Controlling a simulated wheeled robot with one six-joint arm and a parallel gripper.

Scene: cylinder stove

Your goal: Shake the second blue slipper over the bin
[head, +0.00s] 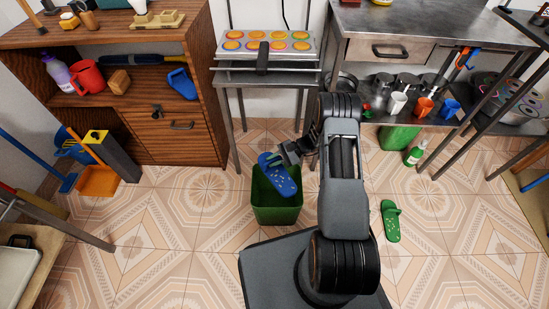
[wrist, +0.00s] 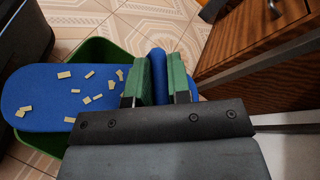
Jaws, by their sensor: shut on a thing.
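A blue slipper (head: 280,178) is in my gripper (head: 290,152), held above the green bin (head: 277,212) in the head view. The slipper looks tilted there, with its sole part over the bin's opening. In the wrist view, my gripper's green pads (wrist: 160,80) are shut on the slipper's upright blue strap. The slipper's flat top (wrist: 50,98) points left and carries several small pale bits. The green bin (wrist: 96,48) shows behind and below it, mostly hidden by the slipper.
A green slipper (head: 391,221) lies on the tiled floor to the right. A blue object (head: 182,84), possibly a slipper, is on the wooden cabinet's shelf (head: 130,75). An orange dustpan (head: 97,181) stands left. A metal table (head: 430,25) is at the right; floor around the bin is clear.

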